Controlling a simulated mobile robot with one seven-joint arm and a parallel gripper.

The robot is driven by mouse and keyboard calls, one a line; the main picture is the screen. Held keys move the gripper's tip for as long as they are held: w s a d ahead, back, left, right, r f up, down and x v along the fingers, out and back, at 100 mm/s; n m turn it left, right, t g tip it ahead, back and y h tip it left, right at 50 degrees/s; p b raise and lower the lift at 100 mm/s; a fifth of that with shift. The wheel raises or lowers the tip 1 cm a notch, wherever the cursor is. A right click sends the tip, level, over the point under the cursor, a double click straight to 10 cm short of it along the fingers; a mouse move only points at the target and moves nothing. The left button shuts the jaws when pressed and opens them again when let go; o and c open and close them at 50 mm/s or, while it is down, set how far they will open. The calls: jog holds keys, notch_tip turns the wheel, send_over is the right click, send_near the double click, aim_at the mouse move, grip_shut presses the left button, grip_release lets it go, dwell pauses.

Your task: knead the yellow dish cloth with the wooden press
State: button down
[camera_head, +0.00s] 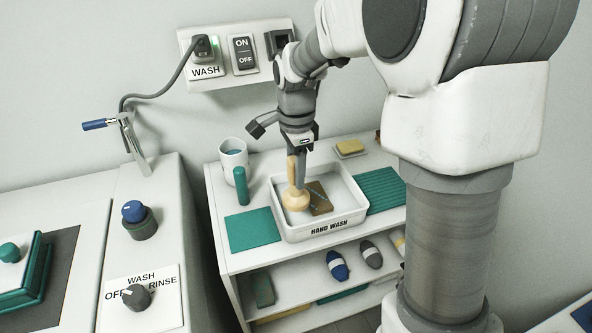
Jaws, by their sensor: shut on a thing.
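My gripper (299,147) is shut on the upright handle of the wooden press (296,199), above the white basin marked HAND WASH (326,230). The press's round pale head is low inside the basin, at its left part.
The basin stands on a shelf unit between a teal mat (252,230) and a ribbed teal mat (381,190). A white mug (233,160) and green cylinder (241,186) stand at left. A yellow block (350,147) lies behind. Wall switches (243,54) are above.

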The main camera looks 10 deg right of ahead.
jog(key=shift+w+d+r+p, duration=0.25)
jog(key=shift+r+p, duration=0.25)
jog(key=shift+p, duration=0.45)
jog(key=w+d+r+t+p, duration=0.2)
jog(key=d+p, duration=0.4)
jog(key=p, duration=0.5)
jog(key=shift+w+r, duration=0.55)
jog(key=shift+w, duration=0.65)
notch_tip(320, 180, down, 8)
jog(key=b, duration=0.5)
jog(key=shift+r, duration=0.25)
jog(key=shift+f+b, duration=0.15)
jog(key=shift+b, duration=0.2)
